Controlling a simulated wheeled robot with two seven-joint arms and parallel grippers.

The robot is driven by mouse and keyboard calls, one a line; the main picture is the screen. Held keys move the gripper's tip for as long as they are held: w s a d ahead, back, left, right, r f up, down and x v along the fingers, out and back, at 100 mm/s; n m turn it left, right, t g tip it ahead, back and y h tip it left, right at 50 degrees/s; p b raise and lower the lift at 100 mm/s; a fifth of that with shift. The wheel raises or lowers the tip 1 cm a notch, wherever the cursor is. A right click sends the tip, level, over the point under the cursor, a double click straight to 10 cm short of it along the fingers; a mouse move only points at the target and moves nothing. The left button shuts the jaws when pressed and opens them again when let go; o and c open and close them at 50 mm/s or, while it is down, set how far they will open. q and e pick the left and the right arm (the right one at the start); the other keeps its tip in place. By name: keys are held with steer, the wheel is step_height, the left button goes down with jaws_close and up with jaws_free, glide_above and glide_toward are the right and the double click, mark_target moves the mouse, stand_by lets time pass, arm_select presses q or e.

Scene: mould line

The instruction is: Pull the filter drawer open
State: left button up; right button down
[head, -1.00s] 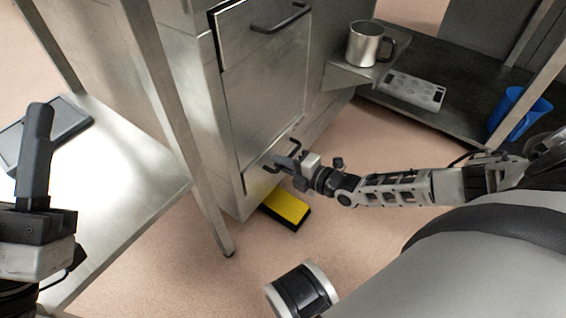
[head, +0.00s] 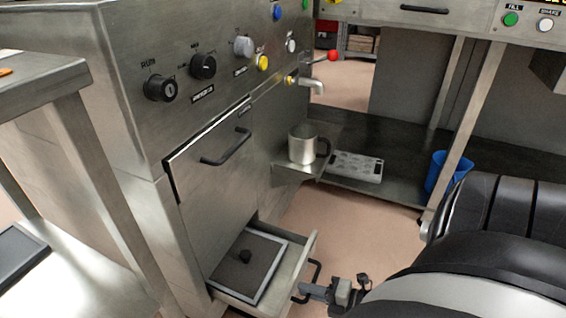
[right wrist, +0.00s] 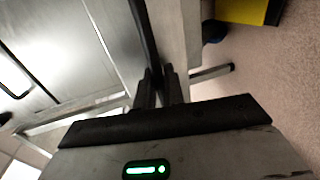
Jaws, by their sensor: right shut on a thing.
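The filter drawer (head: 303,262) is a low steel drawer at the bottom of the cabinet front. It stands pulled out, and a framed dark filter (head: 238,272) with a black knob (head: 245,255) lies in it. Its black handle (head: 316,272) is on the drawer's front. My right gripper (head: 304,291) is shut on this handle. In the right wrist view the dark handle bar (right wrist: 146,35) runs down between the fingers of my right gripper (right wrist: 160,82). My left gripper is out of view.
A steel mug (head: 303,147) stands on a small shelf above and behind the drawer. A grey mould tray (head: 355,167) and a blue bin (head: 440,172) are on the lower shelf. A closed panel with a black handle (head: 228,148) is above the drawer. Floor right of the drawer is clear.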

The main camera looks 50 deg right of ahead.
steer(key=shift+f+v, duration=0.2)
steer(key=shift+v, duration=0.75)
steer(key=shift+f+v, duration=0.2)
steer(key=shift+v, duration=0.8)
steer(key=shift+f+v, duration=0.2)
steer(key=shift+v, duration=0.75)
steer(key=shift+s+d, duration=0.1)
steer(key=c, duration=1.9)
jaws_free()
steer(key=p+v, duration=0.1)
steer(key=v, duration=1.5)
steer(key=shift+f, duration=0.1)
